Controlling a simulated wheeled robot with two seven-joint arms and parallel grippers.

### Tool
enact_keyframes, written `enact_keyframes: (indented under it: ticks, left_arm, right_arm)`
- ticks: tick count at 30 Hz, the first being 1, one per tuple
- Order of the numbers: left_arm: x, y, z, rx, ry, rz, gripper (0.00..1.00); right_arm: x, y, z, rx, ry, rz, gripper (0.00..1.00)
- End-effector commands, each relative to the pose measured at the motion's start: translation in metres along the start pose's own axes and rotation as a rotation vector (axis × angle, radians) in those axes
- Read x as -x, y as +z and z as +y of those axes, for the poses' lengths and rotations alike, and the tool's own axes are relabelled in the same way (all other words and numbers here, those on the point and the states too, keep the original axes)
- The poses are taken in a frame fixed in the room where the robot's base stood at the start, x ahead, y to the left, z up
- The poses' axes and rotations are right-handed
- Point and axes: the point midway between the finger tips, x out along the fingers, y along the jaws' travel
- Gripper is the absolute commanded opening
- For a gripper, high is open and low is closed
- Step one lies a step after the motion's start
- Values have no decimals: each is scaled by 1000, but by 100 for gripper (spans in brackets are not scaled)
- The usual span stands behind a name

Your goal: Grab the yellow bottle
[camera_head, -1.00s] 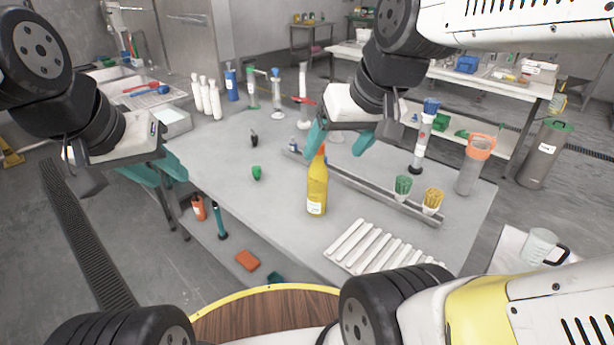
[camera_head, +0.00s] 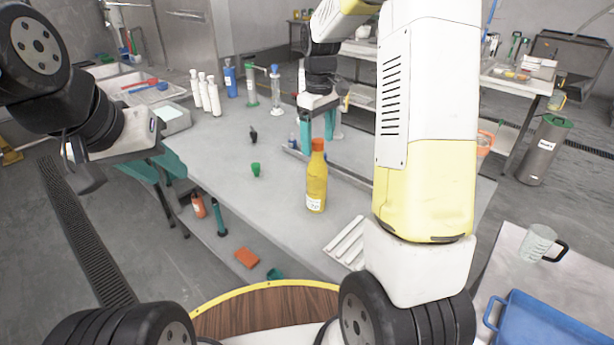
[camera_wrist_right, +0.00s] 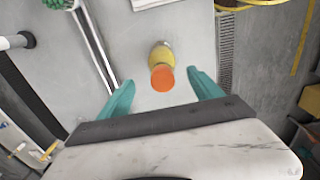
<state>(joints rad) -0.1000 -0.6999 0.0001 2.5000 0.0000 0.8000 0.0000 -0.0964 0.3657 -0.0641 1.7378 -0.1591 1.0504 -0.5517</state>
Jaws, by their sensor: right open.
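The yellow bottle (camera_head: 316,188) stands upright on the grey table, with an orange cap and a white label. My right gripper (camera_head: 317,136) is open and empty. In the head view it shows above and behind the bottle, its teal fingers pointing down. In the right wrist view the bottle's orange cap (camera_wrist_right: 162,78) shows from above, between and slightly beyond the spread fingertips (camera_wrist_right: 160,86). The fingers do not visibly touch it. My left gripper (camera_head: 165,180) is open and empty, off the table's left edge.
A small green item (camera_head: 256,169) and a dark item (camera_head: 253,136) lie left of the bottle. White strips (camera_head: 347,243) lie to its right, partly hidden by my right arm. A metal rail (camera_head: 350,174) runs behind it. White bottles (camera_head: 205,93) stand far left.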

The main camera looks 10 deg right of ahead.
Motion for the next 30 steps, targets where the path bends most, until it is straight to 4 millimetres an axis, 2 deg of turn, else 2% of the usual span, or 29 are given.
enact_keyframes:
  ticks: [13, 17, 23, 30]
  left_arm:
    - [0, 0, 0, 0, 0, 0, 36]
    - [0, 0, 0, 0, 0, 0, 36]
    - [0, 0, 0, 0, 0, 0, 36]
    - [0, 0, 0, 0, 0, 0, 36]
  right_arm:
    - [-60, 2, -4, -2, -2, -1, 75]
    - [-67, 2, -4, -2, -1, 0, 75]
    - [-67, 2, -4, -2, -1, 1, 75]
    - [-67, 2, -4, -3, 0, 1, 30]
